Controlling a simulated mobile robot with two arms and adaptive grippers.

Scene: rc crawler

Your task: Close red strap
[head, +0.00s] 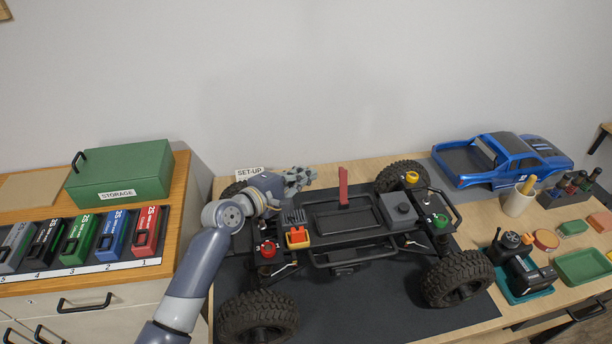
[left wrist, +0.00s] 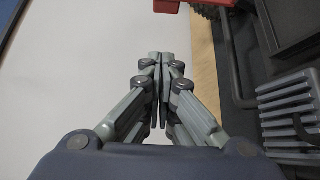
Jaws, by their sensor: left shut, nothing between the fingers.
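The red strap (head: 343,187) stands upright at the far edge of the black battery tray (head: 350,222) on the crawler chassis. Its free end points up, clear of the tray, which looks empty. My left gripper (head: 308,174) is shut and empty, to the left of the strap and apart from it, above the far left of the chassis. In the left wrist view the shut fingertips (left wrist: 160,55) point toward a red part (left wrist: 180,4) at the top edge, likely the strap, mostly cut off. My right gripper is not in view.
Large tyres (head: 258,318) stand at the chassis corners. A grey finned block (head: 293,216) and an orange part (head: 298,237) sit close to my left wrist. A blue body shell (head: 505,160) lies at the right. Numbered battery packs (head: 110,235) stand on the left cabinet.

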